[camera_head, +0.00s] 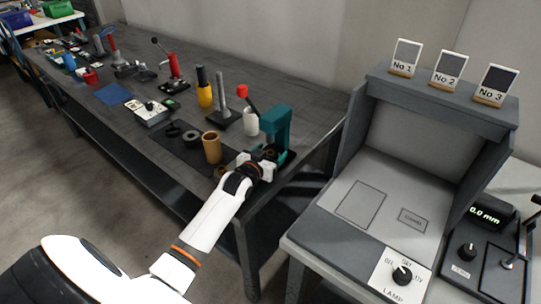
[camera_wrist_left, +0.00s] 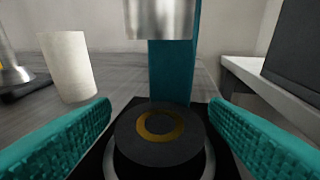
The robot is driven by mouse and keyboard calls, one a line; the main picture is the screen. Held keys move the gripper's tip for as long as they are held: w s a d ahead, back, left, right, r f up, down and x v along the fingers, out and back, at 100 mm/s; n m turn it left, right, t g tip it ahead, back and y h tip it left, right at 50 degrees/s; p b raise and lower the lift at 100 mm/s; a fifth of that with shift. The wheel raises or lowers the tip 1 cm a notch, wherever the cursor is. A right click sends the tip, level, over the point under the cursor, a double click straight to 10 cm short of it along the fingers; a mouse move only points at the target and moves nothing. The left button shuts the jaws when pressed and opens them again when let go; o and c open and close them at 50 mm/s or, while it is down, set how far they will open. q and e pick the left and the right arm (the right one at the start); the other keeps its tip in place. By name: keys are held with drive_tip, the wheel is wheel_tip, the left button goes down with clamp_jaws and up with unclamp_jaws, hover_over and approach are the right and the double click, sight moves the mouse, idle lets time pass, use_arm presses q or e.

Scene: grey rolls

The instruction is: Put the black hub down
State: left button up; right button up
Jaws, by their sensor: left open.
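The black hub (camera_wrist_left: 158,150) is a thick black disc with a brass ring (camera_wrist_left: 160,126) at its centre. It sits on the round metal seat of the teal press (camera_head: 277,124), under the press's silver ram (camera_wrist_left: 160,18). My left gripper (camera_wrist_left: 160,108) is open, with one teal-padded finger on each side of the hub. A gap shows between each finger and the hub. In the head view the left gripper (camera_head: 262,160) is at the press, and the hub is mostly hidden there. My right gripper is out of view.
A white cylinder (camera_head: 251,122) stands left of the press. A brown cylinder (camera_head: 212,147) and dark rings (camera_head: 190,137) lie on a dark mat nearby. The lamp booth (camera_head: 400,180) stands right, across a gap. The teal press column (camera_wrist_left: 172,75) rises behind the hub.

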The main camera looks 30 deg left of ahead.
use_arm(q)
drive_tip(key=shift+w, duration=0.15)
drive_tip(key=c, duration=1.1)
drive_tip(key=shift+c, duration=1.3)
drive_tip(key=shift+r, duration=0.15)
